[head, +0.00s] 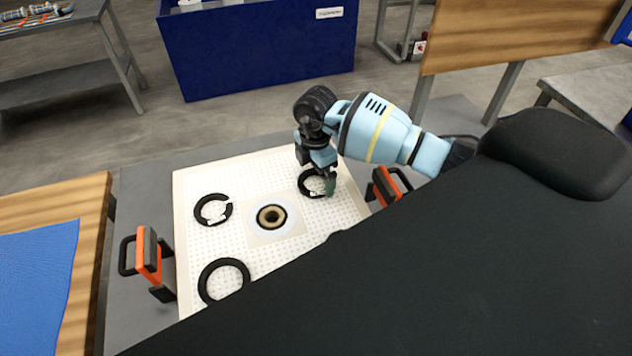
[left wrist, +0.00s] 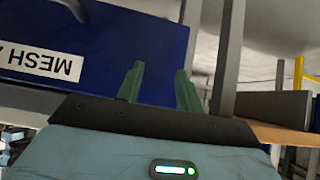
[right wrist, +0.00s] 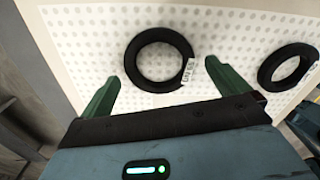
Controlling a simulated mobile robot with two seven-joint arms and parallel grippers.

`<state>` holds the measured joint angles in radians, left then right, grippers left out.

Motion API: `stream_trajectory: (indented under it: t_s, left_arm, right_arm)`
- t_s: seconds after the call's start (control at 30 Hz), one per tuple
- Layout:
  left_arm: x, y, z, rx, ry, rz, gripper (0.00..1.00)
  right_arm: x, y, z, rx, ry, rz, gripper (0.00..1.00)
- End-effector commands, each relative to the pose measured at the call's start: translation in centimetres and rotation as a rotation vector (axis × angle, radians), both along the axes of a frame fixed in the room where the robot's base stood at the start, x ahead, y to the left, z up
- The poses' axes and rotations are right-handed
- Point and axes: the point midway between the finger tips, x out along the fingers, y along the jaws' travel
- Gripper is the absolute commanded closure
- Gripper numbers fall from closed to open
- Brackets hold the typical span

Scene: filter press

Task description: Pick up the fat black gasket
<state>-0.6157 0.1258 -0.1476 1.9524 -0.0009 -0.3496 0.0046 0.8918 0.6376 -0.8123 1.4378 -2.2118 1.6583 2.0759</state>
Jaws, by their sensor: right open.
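Three black ring gaskets show on the white perforated board (head: 190,185) in the head view: a tagged one at the upper left (head: 199,211), a larger one at the lower left (head: 206,283), and a tagged one at the right (head: 304,184). I cannot tell for sure which is the fat one. My right gripper (head: 328,189) is low over the right gasket, partly hiding it. In the right wrist view its open fingers (right wrist: 162,72) stand either side of a thick tagged gasket (right wrist: 137,68); another gasket (right wrist: 270,70) lies to the right. My left gripper (left wrist: 159,68) is open and empty.
A beige square with a round brass-coloured opening (head: 262,216) sits mid-board. Orange-and-black clamps stand at the board's left (head: 150,256) and right (head: 384,186). A blue bin (head: 255,55) stands behind. A wooden table with a blue mat (head: 38,275) is at the left.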

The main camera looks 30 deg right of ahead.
Motion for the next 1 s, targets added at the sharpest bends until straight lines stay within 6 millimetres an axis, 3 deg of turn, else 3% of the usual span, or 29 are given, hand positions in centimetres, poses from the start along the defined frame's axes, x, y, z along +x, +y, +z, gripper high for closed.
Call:
stream_trajectory:
  t_s: [0.13,0.4,0.77,1.0]
  left_arm:
    - [-0.1,0.0,-0.1,0.000,0.002,0.000,0.64]
    - [-0.1,0.0,-0.1,0.000,0.002,0.000,0.64]
    - [-0.1,0.0,-0.1,0.000,0.002,0.000,0.64]
    - [-0.1,0.0,-0.1,0.000,0.002,0.000,0.64]
  right_arm:
    - [0.0,0.0,-1.5,-0.001,0.000,0.000,0.00]
    - [0.0,0.0,-1.7,-0.001,-0.001,0.001,0.00]
    - [0.0,0.0,-1.7,-0.001,-0.002,0.001,0.44]
    - [0.0,0.0,-1.6,-0.001,-0.002,0.001,0.45]
